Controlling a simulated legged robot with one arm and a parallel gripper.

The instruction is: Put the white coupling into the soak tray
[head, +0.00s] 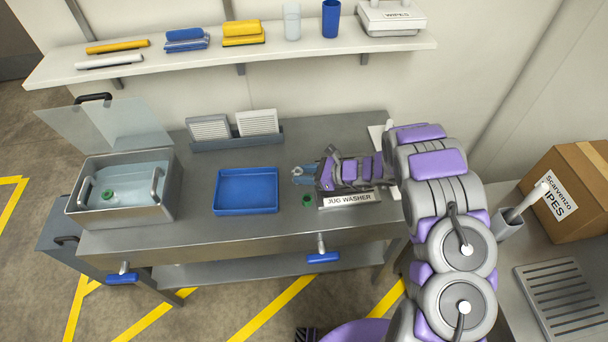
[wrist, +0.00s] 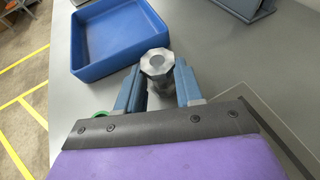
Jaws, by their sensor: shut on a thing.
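My gripper (head: 301,176) is shut on the coupling, a pale grey-white piece with an octagonal top and a round hole. The coupling (wrist: 157,63) stands upright between the blue fingers in the wrist view (wrist: 160,88). In the head view the coupling (head: 297,170) is small and partly covered by the fingers. An empty blue tray (head: 246,210) lies on the steel bench just left of the gripper. It also shows at the upper left in the wrist view (wrist: 113,73). I cannot tell whether the coupling touches the bench.
A steel water bath (head: 125,214) with its clear lid raised stands at the bench's left; a green-topped thing is in it. A small green piece (head: 306,200) lies by the JUG WASHER label (head: 349,199). A rack with white panels (head: 234,138) stands behind the tray.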

